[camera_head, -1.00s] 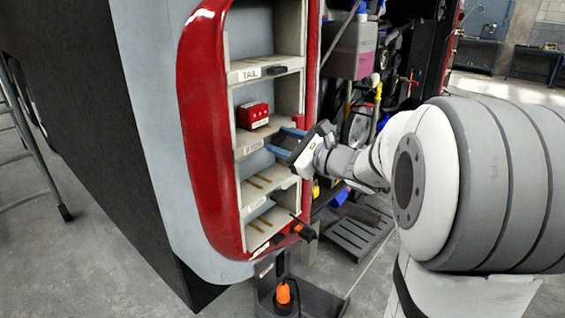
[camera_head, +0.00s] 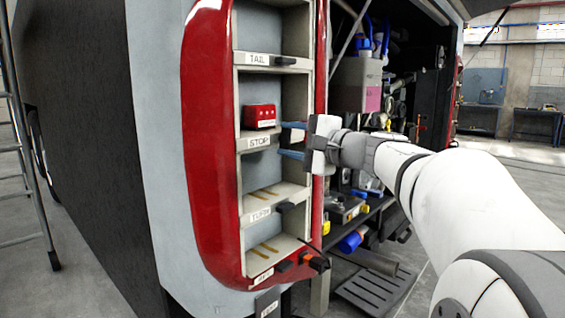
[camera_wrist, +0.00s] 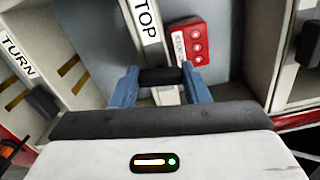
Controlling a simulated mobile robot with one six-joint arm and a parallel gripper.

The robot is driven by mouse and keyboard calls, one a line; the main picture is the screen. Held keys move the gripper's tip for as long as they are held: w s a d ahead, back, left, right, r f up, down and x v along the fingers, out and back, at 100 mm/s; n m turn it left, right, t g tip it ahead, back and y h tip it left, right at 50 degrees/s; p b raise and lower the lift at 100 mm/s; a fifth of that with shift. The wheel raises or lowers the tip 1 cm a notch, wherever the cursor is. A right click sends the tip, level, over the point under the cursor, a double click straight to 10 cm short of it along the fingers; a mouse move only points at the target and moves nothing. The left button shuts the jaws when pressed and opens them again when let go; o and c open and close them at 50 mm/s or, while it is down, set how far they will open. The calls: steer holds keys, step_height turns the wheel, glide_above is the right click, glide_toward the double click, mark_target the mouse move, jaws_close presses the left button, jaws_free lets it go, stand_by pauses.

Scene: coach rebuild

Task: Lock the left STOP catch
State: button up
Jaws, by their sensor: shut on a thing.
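The STOP label bar (camera_head: 259,143) crosses the red-framed lamp column, and it also shows in the wrist view (camera_wrist: 147,24). A black catch (camera_wrist: 161,77) lies at that bar's right end. My gripper (camera_wrist: 161,86) has one blue finger on each side of the catch and is shut on it. In the head view my gripper (camera_head: 291,139) reaches in from the right, and I cannot make out the catch there. A red module (camera_head: 259,116) sits in the bay just above the STOP bar; it is also in the wrist view (camera_wrist: 188,43).
The TAIL bar with a dark catch (camera_head: 285,61) is above; the TURN bar with its catch (camera_head: 285,207) is below. The red frame (camera_head: 318,90) edges the column close to my gripper. An open equipment bay (camera_head: 365,110) lies to the right.

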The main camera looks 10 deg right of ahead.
steer(key=shift+f+n+b, duration=0.25)
steer(key=shift+n+b, duration=0.75)
steer(key=shift+b, duration=0.2)
steer(key=o, duration=1)
steer(key=shift+r, duration=0.2)
steer(key=v, duration=0.7)
steer(key=shift+s+d+p, duration=0.2)
steer(key=shift+s+p, duration=0.1)
steer(key=shift+p, duration=0.05)
